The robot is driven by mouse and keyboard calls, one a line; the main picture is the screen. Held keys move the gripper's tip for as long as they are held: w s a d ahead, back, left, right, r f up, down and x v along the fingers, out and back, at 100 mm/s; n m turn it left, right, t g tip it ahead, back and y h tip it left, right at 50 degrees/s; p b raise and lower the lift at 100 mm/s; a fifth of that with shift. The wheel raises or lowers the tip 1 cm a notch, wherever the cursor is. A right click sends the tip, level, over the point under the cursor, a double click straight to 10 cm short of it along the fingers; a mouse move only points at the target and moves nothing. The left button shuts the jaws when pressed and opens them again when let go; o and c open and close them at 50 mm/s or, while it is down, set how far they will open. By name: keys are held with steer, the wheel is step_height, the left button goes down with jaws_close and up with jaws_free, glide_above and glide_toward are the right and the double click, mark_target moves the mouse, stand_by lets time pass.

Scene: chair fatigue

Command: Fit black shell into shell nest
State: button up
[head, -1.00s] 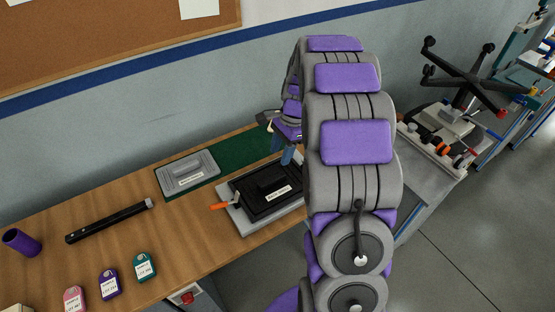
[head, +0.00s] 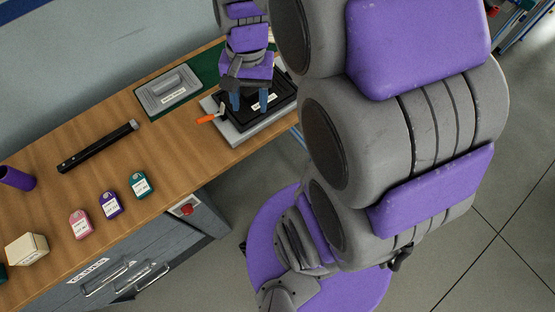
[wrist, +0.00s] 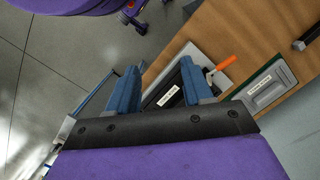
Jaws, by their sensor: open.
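The black shell (head: 246,117) is a flat black rectangular piece with a white label. It lies on a light grey base (head: 239,137) with an orange lever (head: 207,119) at its left side. I take this base for the shell nest; I cannot tell whether the shell is seated in it. My gripper (head: 249,101) is open and points down over the shell, fingers apart. In the wrist view, the shell (wrist: 166,98) shows between and beyond my fingers (wrist: 160,72), partly hidden by them. Contact cannot be told.
A grey handled plate (head: 168,91) lies on a green mat to the left. A black bar (head: 98,148), pink, purple and teal tags (head: 140,185), a purple cup (head: 16,178) and a pale box (head: 26,249) occupy the wooden bench. A red button (head: 187,209) is on the bench front.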

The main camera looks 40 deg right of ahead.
steer(key=s+a+n+h, duration=0.1)
steer(key=s+a+n, duration=0.2)
steer(key=s+n, duration=0.4)
steer(key=s, duration=0.8)
steer(key=shift+s+a+f+n, duration=0.2)
steer(key=shift+s+f+n, duration=0.1)
steer(key=shift+s, duration=0.05)
steer(key=shift+c, duration=0.4)
